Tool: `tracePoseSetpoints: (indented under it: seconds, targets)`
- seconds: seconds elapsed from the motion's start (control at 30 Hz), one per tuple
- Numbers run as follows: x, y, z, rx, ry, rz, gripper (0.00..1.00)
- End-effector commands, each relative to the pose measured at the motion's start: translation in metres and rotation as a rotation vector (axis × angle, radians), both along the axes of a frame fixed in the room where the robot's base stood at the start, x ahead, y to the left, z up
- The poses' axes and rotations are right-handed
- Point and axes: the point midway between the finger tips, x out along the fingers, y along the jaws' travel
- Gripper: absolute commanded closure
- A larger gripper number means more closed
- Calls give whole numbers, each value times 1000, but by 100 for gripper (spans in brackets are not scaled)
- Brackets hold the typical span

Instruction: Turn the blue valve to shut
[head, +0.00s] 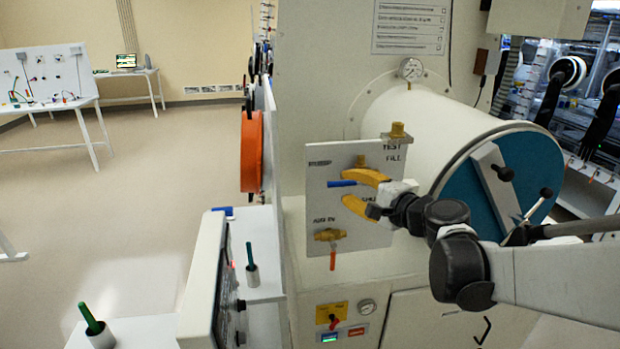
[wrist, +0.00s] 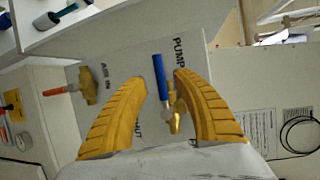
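The blue valve handle (head: 341,183) lies level on the white valve panel (head: 322,213) in the head view, pointing left. In the wrist view the blue handle (wrist: 161,80) runs up the picture from its brass body (wrist: 175,118), beside the word PUMP. My gripper (head: 345,189) has yellow fingers and is open in front of the panel. In the wrist view the gripper (wrist: 160,79) has its fingertips apart, with the handle between them, closer to the right finger. Contact cannot be told. A label by the left finger reads partly "HUT"; the rest is hidden.
A red-orange handled valve (head: 332,255) sits lower on the panel, marked AIR IN. A brass fitting (head: 397,132) stands above my gripper, near the white cylinder (head: 430,110) with its blue door. A monitor (head: 210,270) and green-handled tools stand at front left.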

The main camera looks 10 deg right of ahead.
Motion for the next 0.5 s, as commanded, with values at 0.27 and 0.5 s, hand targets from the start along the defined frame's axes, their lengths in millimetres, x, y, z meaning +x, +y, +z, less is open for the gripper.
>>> tracePoseSetpoints:
  seconds: [0.27, 0.5]
  targets:
    - [28, 13, -6, -1, 0, 2, 65]
    - [31, 13, -5, -1, 1, 0, 65]
